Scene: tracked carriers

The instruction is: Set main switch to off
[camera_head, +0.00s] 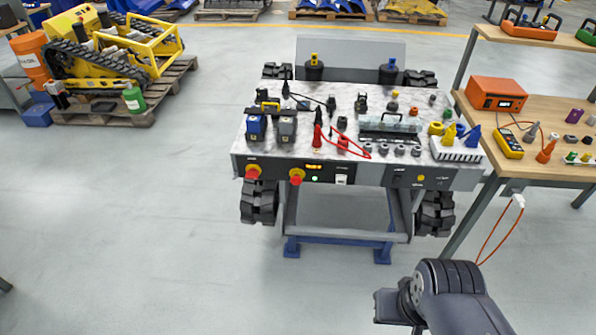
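I cannot tell which is the main switch; labels and knob positions are too small to read. My arm's dark end, with what may be my gripper (391,306), is at the bottom right, in front of and below the carrier, well apart from both knobs. No fingertips can be made out, and nothing held shows.
The carrier's top (345,98) holds connectors, a red cable (355,149) and a white multi-socket block (457,149). A wooden bench (545,85) stands close on the right, with an orange cable hanging down. Floor (130,220) to the left is free.

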